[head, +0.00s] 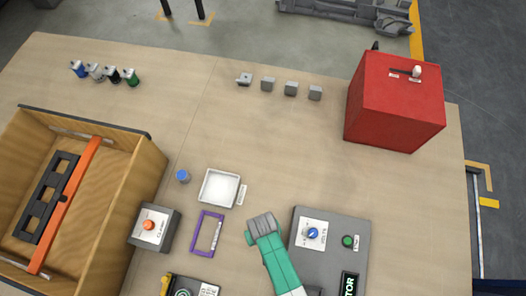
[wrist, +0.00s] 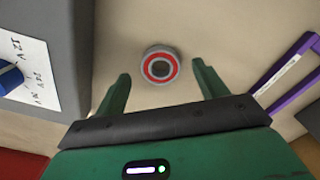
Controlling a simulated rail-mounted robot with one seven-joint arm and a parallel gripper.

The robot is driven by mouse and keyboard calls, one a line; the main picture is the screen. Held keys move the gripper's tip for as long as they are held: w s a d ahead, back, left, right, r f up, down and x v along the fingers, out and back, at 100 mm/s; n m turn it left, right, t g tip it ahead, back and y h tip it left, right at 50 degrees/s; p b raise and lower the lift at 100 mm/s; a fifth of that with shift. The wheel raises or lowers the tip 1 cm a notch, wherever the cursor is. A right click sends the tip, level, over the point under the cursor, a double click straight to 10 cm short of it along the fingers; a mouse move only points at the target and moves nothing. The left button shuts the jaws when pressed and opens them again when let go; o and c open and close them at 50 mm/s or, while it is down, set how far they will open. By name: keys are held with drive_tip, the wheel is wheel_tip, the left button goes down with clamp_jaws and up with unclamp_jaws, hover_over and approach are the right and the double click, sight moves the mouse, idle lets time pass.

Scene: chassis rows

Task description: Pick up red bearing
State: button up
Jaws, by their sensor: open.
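The red bearing (wrist: 161,67) is a small grey ring with a red band and a dark centre. It lies flat on the wooden table in the wrist view. My gripper (wrist: 160,75) is open, with one green finger on each side of the bearing and a gap to it on both sides. Nothing is held. In the head view my gripper (head: 262,226) is over the front middle of the table, and the bearing is not seen there, seemingly hidden by it.
A grey control panel with a blue knob (head: 313,233) stands close right of my gripper. A purple frame (head: 197,232) and a white tray (head: 204,192) lie to its left. A wooden crate (head: 149,160) is far left, a red box (head: 392,108) back right. The table's middle is clear.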

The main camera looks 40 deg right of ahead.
drive_tip(key=shift+w+f, duration=0.1)
drive_tip(key=shift+f, duration=0.7)
drive_tip(key=c, duration=1.1)
drive_tip(key=shift+r, duration=0.1)
wheel_tip(320, 180, up, 10)
drive_tip(key=shift+f+p, duration=0.1)
drive_tip(key=shift+p, duration=0.9)
drive_tip(key=shift+r+p, duration=0.2)
drive_tip(key=shift+p, duration=0.15)
drive_tip(key=shift+f, duration=0.15)
